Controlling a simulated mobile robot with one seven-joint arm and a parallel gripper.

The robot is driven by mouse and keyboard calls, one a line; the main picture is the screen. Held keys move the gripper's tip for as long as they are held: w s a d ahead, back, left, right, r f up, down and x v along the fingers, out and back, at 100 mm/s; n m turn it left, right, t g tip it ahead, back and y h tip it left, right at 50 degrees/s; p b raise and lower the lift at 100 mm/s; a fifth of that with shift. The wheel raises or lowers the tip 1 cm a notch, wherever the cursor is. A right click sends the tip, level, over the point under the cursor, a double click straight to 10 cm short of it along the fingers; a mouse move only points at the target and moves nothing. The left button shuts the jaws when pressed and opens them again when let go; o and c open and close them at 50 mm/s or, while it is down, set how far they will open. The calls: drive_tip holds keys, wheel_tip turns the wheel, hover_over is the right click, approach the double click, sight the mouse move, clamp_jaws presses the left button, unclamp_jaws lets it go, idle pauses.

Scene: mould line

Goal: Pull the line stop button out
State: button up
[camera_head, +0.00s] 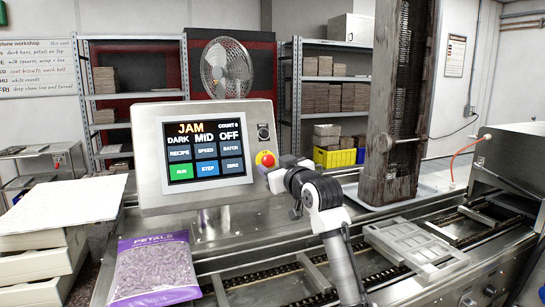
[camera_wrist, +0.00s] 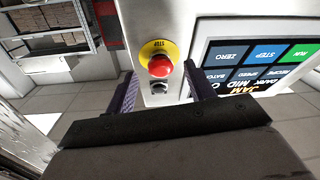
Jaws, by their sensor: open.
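The line stop button (camera_head: 265,159) is a red mushroom cap on a yellow collar, at the lower right of the control panel's face (camera_head: 149,160). In the wrist view the red button (camera_wrist: 160,66) shows upside down, with "STOP" lettering on its yellow ring. My gripper (camera_head: 276,166) is at the panel's right edge, close to the button. In the wrist view my gripper (camera_wrist: 159,72) is open, with one dark finger on each side of the button and gaps between. Whether the fingertips reach the cap's depth is hard to tell.
The panel screen (camera_head: 206,149) reads "JAM". A dark key switch (camera_head: 263,132) sits above the button. A conveyor with a grey mould (camera_head: 414,246) runs at the right. A purple petals bag (camera_head: 155,268) and white trays (camera_head: 45,262) stand at the left.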

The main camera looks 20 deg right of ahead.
drive_tip(key=shift+w, duration=0.9)
drive_tip(key=shift+a, duration=0.1)
drive_tip(key=shift+c, duration=0.3)
